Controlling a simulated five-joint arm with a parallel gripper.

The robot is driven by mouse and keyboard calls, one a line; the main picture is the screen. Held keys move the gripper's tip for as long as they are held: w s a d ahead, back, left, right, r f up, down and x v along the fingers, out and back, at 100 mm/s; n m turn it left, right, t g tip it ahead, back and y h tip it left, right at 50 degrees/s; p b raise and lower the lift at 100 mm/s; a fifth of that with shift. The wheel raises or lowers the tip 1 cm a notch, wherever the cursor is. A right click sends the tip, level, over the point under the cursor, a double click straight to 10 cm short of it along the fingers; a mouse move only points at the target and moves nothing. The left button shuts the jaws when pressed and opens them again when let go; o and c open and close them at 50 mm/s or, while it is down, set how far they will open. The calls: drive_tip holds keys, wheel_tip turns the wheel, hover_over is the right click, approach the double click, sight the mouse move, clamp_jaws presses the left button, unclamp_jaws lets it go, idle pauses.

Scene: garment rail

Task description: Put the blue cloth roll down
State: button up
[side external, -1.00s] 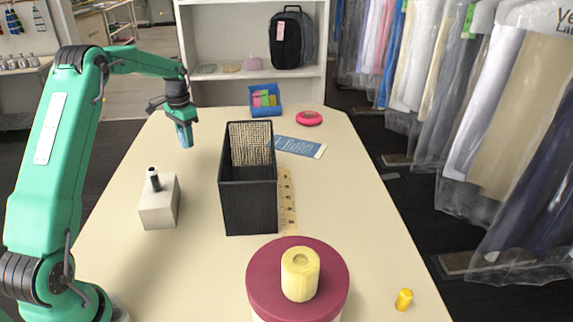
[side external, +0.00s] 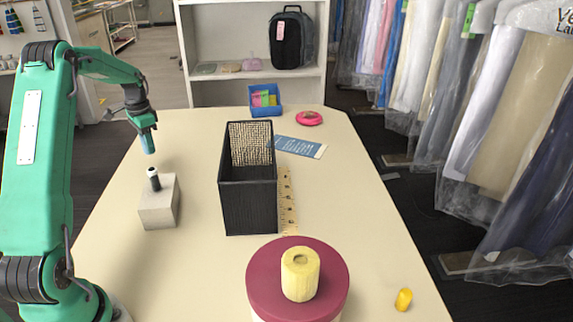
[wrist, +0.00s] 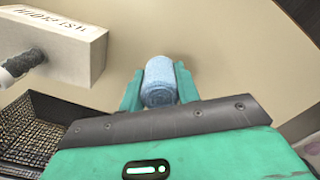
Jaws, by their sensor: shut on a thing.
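The blue cloth roll (wrist: 160,82) is held between the two green fingers of my gripper (wrist: 159,92) in the wrist view. In the side external view the same roll (side external: 148,145) hangs upright below my gripper (side external: 145,124), near the left edge of the cream table (side external: 200,265). It appears to be above the tabletop, but the exact gap is hard to tell. The roll is behind and slightly left of a pale block with a black peg.
The pale block (side external: 159,207) carries an upright black peg (side external: 154,180). A black mesh basket (side external: 249,207) stands mid-table beside a yellow ruler (side external: 287,205). A maroon round stand (side external: 262,295) holds a yellow roll (side external: 300,275). A blue bin (side external: 265,108) stands at the back.

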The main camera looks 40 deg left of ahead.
hover_over(137, 171)
wheel_tip(137, 171, down, 5)
drive_tip(key=shift+d+f, duration=0.1)
drive_tip(key=shift+f, duration=2)
drive_tip(key=o, duration=0.9)
drive_tip(key=shift+f, duration=0.1)
drive_tip(key=shift+o, duration=0.2)
wheel_tip(137, 171, up, 12)
